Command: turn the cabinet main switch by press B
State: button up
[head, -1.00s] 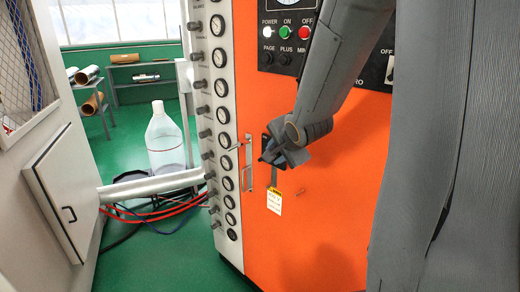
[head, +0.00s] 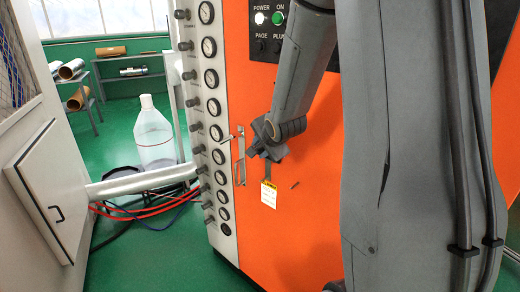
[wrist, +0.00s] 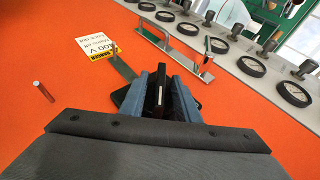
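The main switch (wrist: 162,92) is a black handle on a dark plate on the orange cabinet front (head: 300,215). In the wrist view my gripper (wrist: 160,88) has its blue fingers close on both sides of the handle, with no clear gap visible. In the head view my gripper (head: 258,150) is at the cabinet just above a white and yellow danger tag (head: 268,193), and it hides the switch. The tag also shows in the wrist view (wrist: 97,47), hanging beside the switch. The handle's exact angle is hard to tell.
A metal door latch (head: 239,160) sticks out just left of my gripper, near the column of gauges (head: 213,107). A small red pin (wrist: 44,92) sticks out of the cabinet. POWER and ON buttons (head: 278,18) are above. A clear bottle (head: 154,135) stands at left.

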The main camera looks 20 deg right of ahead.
grip_shut()
